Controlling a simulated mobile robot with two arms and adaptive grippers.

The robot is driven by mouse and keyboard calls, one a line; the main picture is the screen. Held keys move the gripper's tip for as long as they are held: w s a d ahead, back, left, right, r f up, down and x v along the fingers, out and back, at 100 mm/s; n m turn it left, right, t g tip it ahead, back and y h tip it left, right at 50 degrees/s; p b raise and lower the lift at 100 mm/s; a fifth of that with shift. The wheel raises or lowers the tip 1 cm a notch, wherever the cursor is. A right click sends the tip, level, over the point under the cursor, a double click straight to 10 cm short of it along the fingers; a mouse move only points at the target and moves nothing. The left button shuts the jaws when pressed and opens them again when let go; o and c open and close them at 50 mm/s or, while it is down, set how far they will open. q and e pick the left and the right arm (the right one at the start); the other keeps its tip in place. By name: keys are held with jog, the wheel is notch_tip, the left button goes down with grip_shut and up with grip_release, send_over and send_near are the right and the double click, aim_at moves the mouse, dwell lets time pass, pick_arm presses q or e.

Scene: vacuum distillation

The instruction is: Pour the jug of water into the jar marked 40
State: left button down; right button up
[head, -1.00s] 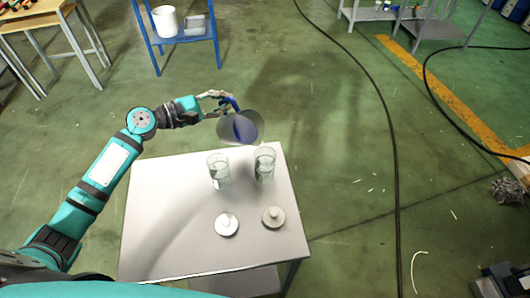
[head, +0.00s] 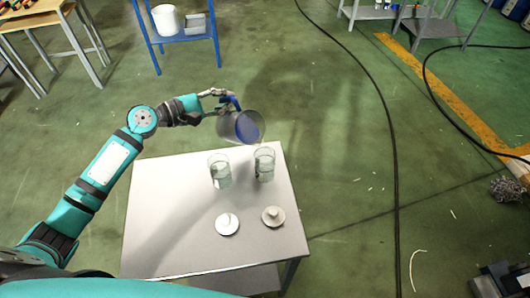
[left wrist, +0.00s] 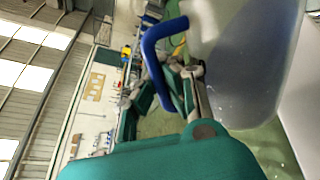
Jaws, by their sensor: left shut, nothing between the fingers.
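The clear jug (head: 231,126) with blue in it and a blue handle is in the air above the table's far edge, tipped toward the right. My left gripper (head: 222,95) is shut at the handle, with nothing pinched between its fingers. In the left wrist view the blue handle (left wrist: 150,48) curves past the fingers (left wrist: 182,88); the jug's body (left wrist: 240,65) fills the right. Two clear glass jars, a left one (head: 219,171) and a right one (head: 264,165), stand open and upright below. The jug's mouth is above and slightly left of the right jar. I cannot read their marks, and see no clear stream.
The white table (head: 165,215) holds a left lid (head: 227,224) and a right lid (head: 273,217) nearer me. Its left part is clear. A blue shelf (head: 186,38) stands beyond, and a black cable (head: 393,130) crosses the floor at right.

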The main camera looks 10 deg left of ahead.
pick_arm(q)
jog(key=shift+s+d+r+m+y+p, duration=0.15)
jog(key=shift+s+d+r+m+p, duration=0.15)
jog(key=shift+r+m+p, duration=0.3)
jog(key=shift+s+d+r+m+y+p, duration=0.15)
jog(key=shift+d+r+m+p, duration=0.25)
jog(key=shift+r+p, duration=0.35)
dwell(3.8)
